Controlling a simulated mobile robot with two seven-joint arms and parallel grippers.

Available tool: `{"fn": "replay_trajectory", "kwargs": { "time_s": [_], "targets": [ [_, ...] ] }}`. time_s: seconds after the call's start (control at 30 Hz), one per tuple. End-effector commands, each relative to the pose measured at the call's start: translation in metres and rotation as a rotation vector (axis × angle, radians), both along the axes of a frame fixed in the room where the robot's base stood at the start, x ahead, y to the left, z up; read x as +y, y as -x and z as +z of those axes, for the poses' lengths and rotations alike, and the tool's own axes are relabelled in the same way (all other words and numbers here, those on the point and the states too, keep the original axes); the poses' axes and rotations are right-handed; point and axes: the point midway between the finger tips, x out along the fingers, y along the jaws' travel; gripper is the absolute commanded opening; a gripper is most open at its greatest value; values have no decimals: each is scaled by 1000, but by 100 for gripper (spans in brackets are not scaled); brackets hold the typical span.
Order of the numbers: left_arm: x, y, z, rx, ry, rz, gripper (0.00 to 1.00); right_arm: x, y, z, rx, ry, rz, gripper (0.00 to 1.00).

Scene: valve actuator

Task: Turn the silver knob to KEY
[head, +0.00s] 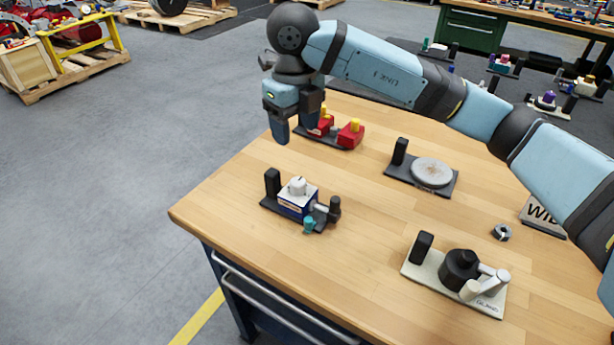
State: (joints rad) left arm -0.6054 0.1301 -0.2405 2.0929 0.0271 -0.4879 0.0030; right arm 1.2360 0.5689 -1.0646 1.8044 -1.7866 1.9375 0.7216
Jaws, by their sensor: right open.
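A silver-white knob (297,186) sits on top of a small blue and white box (297,202). The box is fixed on a dark base plate with a black upright block at its left and a teal part at its front. Any KEY marking is too small to read. My right gripper (296,132) points down, open and empty, above and behind the knob and apart from it. It hangs near the table's far left edge, in front of a red device. My left gripper is not in view.
On the wooden table (225,205) stand a red device with yellow parts (348,133), a plate with a round grey disc (432,173), a black and cream device (460,270), a small grey ring (502,232) and a lettered sign (543,214). The table's front left area is clear.

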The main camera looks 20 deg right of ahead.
Motion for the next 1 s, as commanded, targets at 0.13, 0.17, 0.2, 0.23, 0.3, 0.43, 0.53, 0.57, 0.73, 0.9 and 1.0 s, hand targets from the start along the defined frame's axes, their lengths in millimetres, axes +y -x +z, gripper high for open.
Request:
{"fn": "replay_trajectory", "kwargs": {
  "time_s": [0.13,0.17,0.2,0.23,0.3,0.43,0.53,0.57,0.73,0.9,1.0],
  "targets": [
    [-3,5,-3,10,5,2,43,0,1,-13,3,0,-7,61],
    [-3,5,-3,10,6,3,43,0,1,-18,4,1,-6,61],
    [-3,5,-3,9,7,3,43,0,1,-24,4,1,-6,61],
    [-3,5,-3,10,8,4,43,0,1,-30,3,0,-5,61],
    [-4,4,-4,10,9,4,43,0,1,-46,6,1,-5,61],
    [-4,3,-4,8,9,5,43,0,1,-74,4,1,-6,61],
    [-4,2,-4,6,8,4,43,0,1,-94,5,1,-5,61],
    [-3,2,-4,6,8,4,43,0,1,-100,4,1,-5,61],
    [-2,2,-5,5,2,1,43,0,1,-124,2,0,-5,61],
    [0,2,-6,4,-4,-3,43,0,0,-136,1,0,-5,61],
    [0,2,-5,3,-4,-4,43,0,0,-137,0,0,-4,61]
  ]
}}
